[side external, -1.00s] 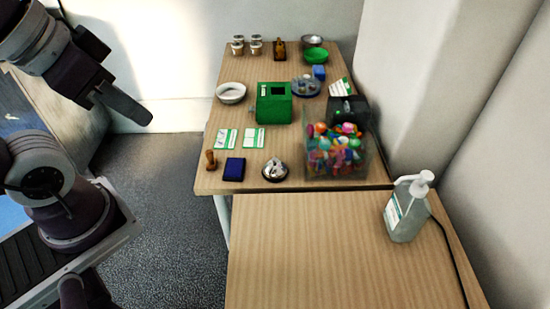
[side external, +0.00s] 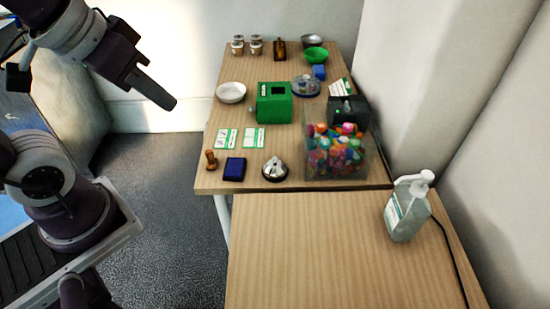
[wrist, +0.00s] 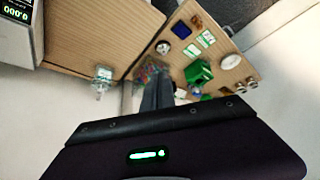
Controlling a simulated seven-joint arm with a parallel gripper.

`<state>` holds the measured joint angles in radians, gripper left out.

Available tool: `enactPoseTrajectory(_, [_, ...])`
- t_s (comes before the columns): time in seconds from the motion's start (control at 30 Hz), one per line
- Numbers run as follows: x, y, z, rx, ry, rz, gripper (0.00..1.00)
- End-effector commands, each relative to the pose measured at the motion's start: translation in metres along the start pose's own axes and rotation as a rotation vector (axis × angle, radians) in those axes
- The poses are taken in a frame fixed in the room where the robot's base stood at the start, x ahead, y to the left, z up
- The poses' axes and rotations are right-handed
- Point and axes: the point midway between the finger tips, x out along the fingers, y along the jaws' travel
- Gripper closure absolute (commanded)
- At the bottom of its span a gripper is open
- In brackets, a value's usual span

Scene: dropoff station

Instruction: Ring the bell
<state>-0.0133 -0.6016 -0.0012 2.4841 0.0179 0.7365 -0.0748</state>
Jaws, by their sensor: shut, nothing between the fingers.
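The bell (side external: 274,169) is a small silver dome on a dark base, near the front edge of the far table. It stands right of a dark blue pad (side external: 234,169) and left of a clear bin. It also shows small in the wrist view (wrist: 163,47). My gripper (side external: 170,102) is shut and empty. It is in the air to the left of the far table, up and left of the bell and well apart from it. In the wrist view my gripper (wrist: 157,80) points toward the table, its tips overlapping the bin area.
The clear bin (side external: 337,158) of colourful items stands right of the bell. A wooden stamp (side external: 211,160), cards (side external: 253,138), a green box (side external: 274,103) and a white bowl (side external: 231,92) share the table. A sanitizer bottle (side external: 405,210) stands on the mostly clear near table (side external: 310,250).

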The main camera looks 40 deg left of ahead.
Motion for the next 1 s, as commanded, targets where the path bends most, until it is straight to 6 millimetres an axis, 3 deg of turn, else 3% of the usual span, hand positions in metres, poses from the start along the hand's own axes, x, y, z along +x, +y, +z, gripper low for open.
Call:
enactPoseTrajectory(0.2, [0.078,-0.005,-0.074,-0.168,0.06,-0.016,1.0])
enactPoseTrajectory(0.4, [0.168,-0.009,-0.117,-0.33,0.128,0.013,1.0])
enactPoseTrajectory(0.6, [0.262,-0.009,-0.127,-0.504,0.185,0.083,1.0])
enactPoseTrajectory(0.7, [0.296,-0.008,-0.122,-0.579,0.207,0.121,1.0])
enactPoseTrajectory(0.83, [0.321,-0.007,-0.115,-0.643,0.224,0.156,1.0])
enactPoseTrajectory(1.0, [0.329,-0.006,-0.114,-0.667,0.235,0.17,1.0])
